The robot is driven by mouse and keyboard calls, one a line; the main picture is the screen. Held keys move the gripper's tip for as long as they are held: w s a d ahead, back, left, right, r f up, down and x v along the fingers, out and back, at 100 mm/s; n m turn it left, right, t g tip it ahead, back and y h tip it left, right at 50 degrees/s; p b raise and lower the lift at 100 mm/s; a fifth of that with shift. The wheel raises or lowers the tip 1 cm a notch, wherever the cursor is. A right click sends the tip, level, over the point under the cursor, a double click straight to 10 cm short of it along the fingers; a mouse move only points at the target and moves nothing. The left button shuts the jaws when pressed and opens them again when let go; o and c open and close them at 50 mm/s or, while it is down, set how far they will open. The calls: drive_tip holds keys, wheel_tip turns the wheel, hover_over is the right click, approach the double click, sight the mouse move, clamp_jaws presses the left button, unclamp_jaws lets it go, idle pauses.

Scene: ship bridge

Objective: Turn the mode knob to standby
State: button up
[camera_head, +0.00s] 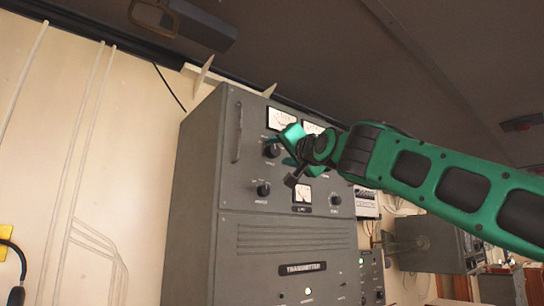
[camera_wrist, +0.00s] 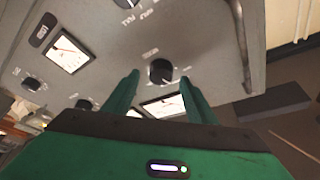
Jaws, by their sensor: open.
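A black round knob (camera_head: 271,150) with a small pointer sits at the upper left of the grey transmitter cabinet's front panel. The same knob (camera_wrist: 161,71) shows in the wrist view, just beyond and between the fingertips. Its labels are too small to read, so I cannot tell its setting or confirm that it is the mode knob. My green gripper (camera_head: 289,143) is open in front of the panel; in the wrist view its two fingers (camera_wrist: 160,82) point at the knob from either side. I cannot tell whether they touch it.
A second knob (camera_head: 264,189) is below, with a meter (camera_head: 303,195) and another knob (camera_head: 335,200) to its right. A meter (camera_head: 282,118) is above the upper knob. A vertical handle (camera_head: 239,118) stands out at the panel's left edge. My arm covers the panel's upper right.

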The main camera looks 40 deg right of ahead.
drive_tip(key=v, duration=0.8)
drive_tip(key=shift+s, duration=0.35)
drive_tip(key=shift+a+f, duration=0.1)
drive_tip(key=shift+f, duration=0.05)
drive_tip(key=w+d+f+n+g, duration=0.1)
drive_tip(key=f+g, duration=0.2)
drive_tip(key=f, duration=0.9)
drive_tip(key=w+d+f+n+g+y, duration=0.1)
drive_tip(key=w+f+g, duration=0.15)
drive_tip(key=f, duration=0.95)
drive_tip(key=w+d+f+n+g, duration=0.1)
drive_tip(key=f+g, duration=0.3)
drive_tip(key=f, duration=0.8)
drive_tip(key=s+a+f+g+y, duration=0.1)
drive_tip(key=s+f+g, duration=0.3)
drive_tip(key=f, duration=0.6)
drive_tip(key=s+f+g+y, duration=0.1)
drive_tip(key=s+f+g, duration=0.1)
drive_tip(key=s+f, duration=0.6)
drive_tip(key=s+a+f+n+g+y, duration=0.1)
drive_tip(key=s+a+f+g, duration=0.3)
drive_tip(key=s+f, duration=0.7)
wheel_tip(320, 180, down, 2)
drive_tip(key=shift+a+f+n+g+y, duration=0.2)
drive_tip(key=shift+n+g+y, duration=0.1)
drive_tip(key=shift+g+y, duration=0.3)
